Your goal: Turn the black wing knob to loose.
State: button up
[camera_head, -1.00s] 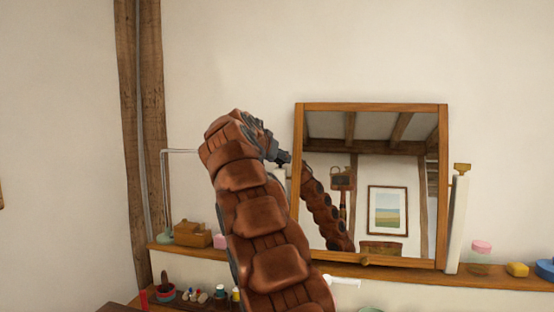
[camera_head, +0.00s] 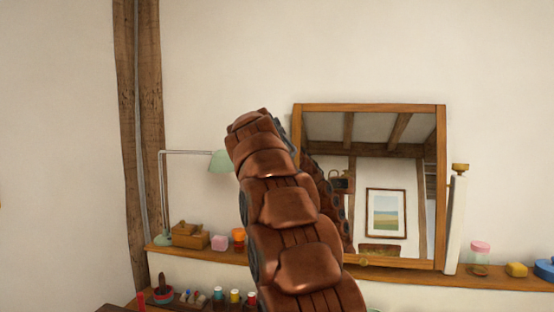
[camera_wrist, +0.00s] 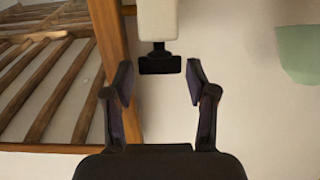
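The black wing knob (camera_wrist: 160,64) shows in the wrist view, on a short black stem at the end of a pale post (camera_wrist: 158,20). My gripper (camera_wrist: 159,82) is open, with one finger on each side of the knob's line. The knob lies between or just beyond the fingertips, with a visible gap on both sides. Nothing is held. In the head view my arm hides the gripper and the knob. The wood-framed mirror (camera_head: 297,115) stands behind and to the right of my arm there.
The mirror's wooden frame (camera_wrist: 112,40) runs close to the left finger in the wrist view. A green lamp shade (camera_wrist: 298,52) is at right. In the head view, the lamp (camera_head: 222,161), a wooden box (camera_head: 190,236) and small jars stand on the shelf (camera_head: 500,283).

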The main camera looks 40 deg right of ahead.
jog(key=shift+o, duration=1)
jog(key=v, duration=1.2)
